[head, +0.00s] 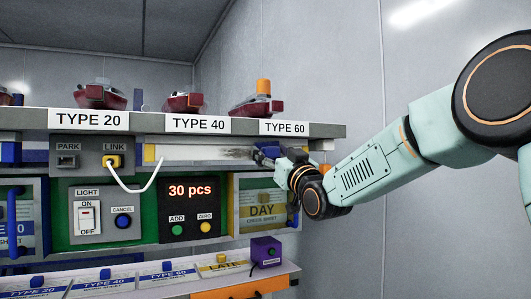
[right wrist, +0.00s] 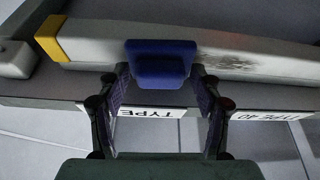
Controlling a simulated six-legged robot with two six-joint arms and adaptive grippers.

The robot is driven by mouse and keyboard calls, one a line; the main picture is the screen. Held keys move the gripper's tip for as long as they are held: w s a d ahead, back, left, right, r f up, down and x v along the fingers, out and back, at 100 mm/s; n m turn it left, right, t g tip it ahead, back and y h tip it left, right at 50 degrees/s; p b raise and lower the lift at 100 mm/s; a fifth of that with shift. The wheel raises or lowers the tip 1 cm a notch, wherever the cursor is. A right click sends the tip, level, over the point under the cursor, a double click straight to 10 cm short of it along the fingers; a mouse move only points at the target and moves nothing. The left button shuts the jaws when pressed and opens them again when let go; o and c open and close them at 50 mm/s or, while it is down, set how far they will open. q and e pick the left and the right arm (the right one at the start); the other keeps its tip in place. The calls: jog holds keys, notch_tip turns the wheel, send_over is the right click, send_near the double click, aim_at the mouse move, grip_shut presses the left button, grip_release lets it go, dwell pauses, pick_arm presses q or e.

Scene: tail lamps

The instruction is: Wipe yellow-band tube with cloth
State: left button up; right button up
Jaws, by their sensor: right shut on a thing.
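The white tube (head: 195,153) lies lengthwise under the shelf edge, with a yellow band (head: 150,152) at its left end. A yellow band (right wrist: 50,38) also shows on the tube (right wrist: 95,45) in the right wrist view. A dark smudge (head: 239,153) marks the tube just left of my right gripper (head: 268,153); the smudge also shows in the right wrist view (right wrist: 228,66). My right gripper (right wrist: 160,75) is shut on a blue block-like cloth (right wrist: 160,52), which overlaps the tube's front. Firm contact cannot be told. My left gripper is not in view.
The shelf (head: 240,113) above carries red lamps (head: 184,102) and type labels. Below the tube are a switch panel (head: 100,211) and a counter display (head: 190,205). A white cable (head: 150,184) hangs from the LINK socket. The wall at right is clear.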

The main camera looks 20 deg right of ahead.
jog(key=shift+f+b, duration=0.1)
jog(key=shift+b, duration=0.2)
jog(key=a+b, duration=0.1)
jog(key=a, duration=0.4)
jog(key=shift+a, duration=0.1)
jog(key=shift+s+a+b, duration=0.1)
jog(key=shift+a+b, duration=0.45)
jog(key=shift+a, duration=1.7)
jog(key=shift+s+a+b, duration=0.1)
jog(key=shift+a+b, duration=0.35)
jog(key=shift+a, duration=0.85)
jog(key=shift+d, duration=0.3)
jog(key=shift+s, duration=0.15)
jog(key=b, duration=0.2)
send_near(221, 147)
jog(key=shift+s+a+r, duration=0.1)
jog(key=shift+r, duration=0.55)
jog(key=shift+s+a+r, duration=0.1)
jog(key=shift+r, duration=0.55)
